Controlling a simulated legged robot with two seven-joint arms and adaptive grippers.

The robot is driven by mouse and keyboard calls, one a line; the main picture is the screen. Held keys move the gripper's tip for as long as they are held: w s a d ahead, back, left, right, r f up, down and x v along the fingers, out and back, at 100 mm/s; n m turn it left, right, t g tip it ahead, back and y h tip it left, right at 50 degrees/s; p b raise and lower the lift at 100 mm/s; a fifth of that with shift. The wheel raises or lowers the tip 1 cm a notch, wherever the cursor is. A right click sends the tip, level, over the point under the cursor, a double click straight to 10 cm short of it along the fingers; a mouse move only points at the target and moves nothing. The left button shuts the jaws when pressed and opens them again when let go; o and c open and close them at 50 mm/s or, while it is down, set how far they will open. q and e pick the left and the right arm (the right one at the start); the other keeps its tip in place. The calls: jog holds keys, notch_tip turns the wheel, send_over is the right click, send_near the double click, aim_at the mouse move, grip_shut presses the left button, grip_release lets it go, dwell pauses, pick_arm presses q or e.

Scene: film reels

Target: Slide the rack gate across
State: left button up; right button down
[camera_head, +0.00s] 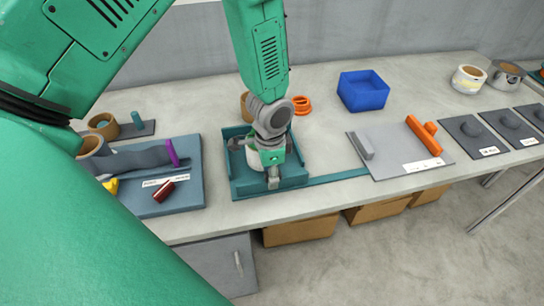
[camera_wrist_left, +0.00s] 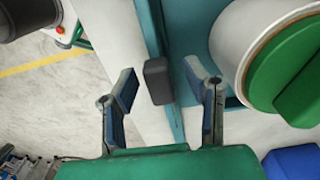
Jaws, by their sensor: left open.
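The teal rack (camera_head: 236,181) stands on the table in the middle of the head view, with a flat teal rail (camera_head: 338,178) running right from its front. A dark grey block (camera_wrist_left: 159,81), apparently the gate's handle, shows at the rack's teal edge (camera_wrist_left: 153,30) in the left wrist view. My left gripper (camera_head: 272,182) is over the rack's front side. Its open fingers (camera_wrist_left: 163,85) have the block between them in the wrist view, with a gap on each side. A white round thing with a green top (camera_wrist_left: 285,75) is inside the rack. The gate itself is mostly hidden by my gripper.
A blue box (camera_head: 363,91) and orange rings (camera_head: 301,105) lie behind. A grey board (camera_head: 388,158) with an orange handle (camera_head: 425,136) is at right. A blue-grey mat (camera_head: 188,192) with tools is at left. Cardboard boxes (camera_head: 300,231) sit under the table's front edge.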

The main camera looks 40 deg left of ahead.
pick_arm(q)
jog(key=shift+r, duration=0.15)
jog(key=shift+w+r, duration=0.1)
jog(key=shift+r, duration=0.3)
notch_tip(320, 180, up, 11)
jog(key=shift+f, duration=0.1)
dwell(0.4)
